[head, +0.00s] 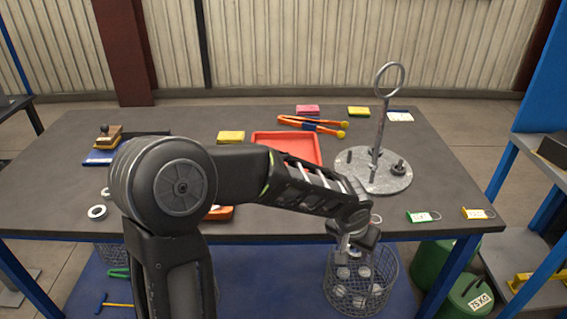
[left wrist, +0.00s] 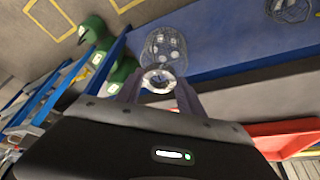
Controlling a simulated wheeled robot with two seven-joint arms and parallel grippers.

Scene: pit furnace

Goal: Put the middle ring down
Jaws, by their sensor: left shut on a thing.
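My left gripper (head: 352,246) reaches past the table's front edge and is above a wire basket (head: 331,290). In the left wrist view, its two fingers (left wrist: 158,92) are shut on a pale metal ring (left wrist: 146,80). The basket also shows beyond the ring in that view (left wrist: 150,58), with several round pale pieces inside. One pale ring (head: 97,212) lies on the table at the left; another small ring (head: 376,218) lies near the front edge beside my left arm. The frames do not show which ring is the middle one. My right gripper is not in view.
A round metal plate (head: 395,178) with a tall ring-topped rod stands at the table's right. A red tray (head: 285,139), orange tongs (head: 312,125) and tags (head: 424,216) lie on the table (head: 450,190).

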